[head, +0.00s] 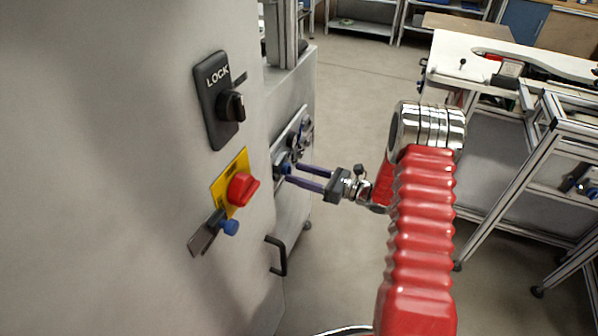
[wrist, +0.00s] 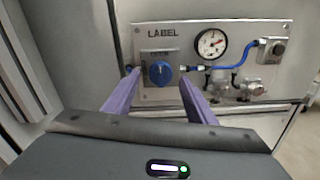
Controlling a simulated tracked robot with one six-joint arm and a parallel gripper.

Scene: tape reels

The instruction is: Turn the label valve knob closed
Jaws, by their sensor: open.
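The label valve knob (wrist: 160,72) is blue and round, mounted on a metal panel (wrist: 210,28) marked LABEL in the wrist view. In the head view the knob (head: 286,168) is small at the panel's near end. My gripper (wrist: 158,76) is open, its two purple fingers either side of the knob in the wrist view. In the head view my gripper (head: 284,173) reaches left to the panel, with its fingertips close to the knob. I cannot tell whether the fingers touch it. The knob's marked position is too small to read.
On the panel, a pressure gauge (wrist: 211,44), blue hose (wrist: 241,60) and metal fittings (wrist: 225,86) sit right of the knob. The near cabinet face carries a LOCK switch (head: 231,105), a red knob (head: 242,188) and a black handle (head: 278,255). Open floor lies right of the cabinet.

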